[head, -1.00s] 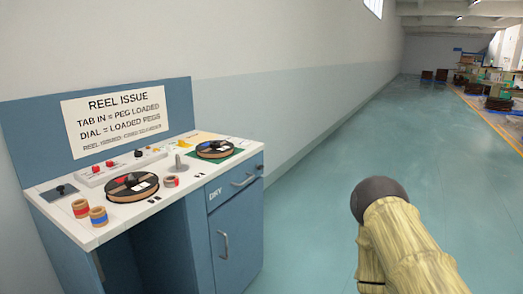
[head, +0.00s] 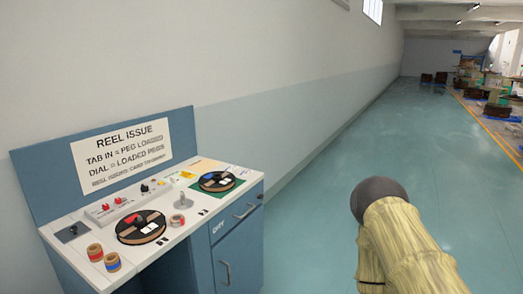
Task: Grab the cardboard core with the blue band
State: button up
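Two small cardboard cores stand at the left front of the white bench top in the head view. The core with the blue band (head: 113,262) is the nearer and further right. The core with the red band (head: 95,252) stands just behind it to the left. My arm, in a tan sleeve with a dark round end, rises at the lower right, well away from the bench. My gripper's fingers do not show, so I cannot see whether it holds anything.
The blue bench (head: 235,262) has a sign (head: 127,155) at its back. On top are a dark reel (head: 140,228), another reel on a green mat (head: 217,181), a grey-and-red roll (head: 177,221) and a control strip (head: 125,204). The floor (head: 320,215) to the right is clear.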

aim_at(112, 262)
jog(key=z, duration=0.5)
jog(key=k, duration=1.2)
jog(key=z, duration=0.05)
jog(key=i, duration=0.55)
jog(key=u, duration=0.5)
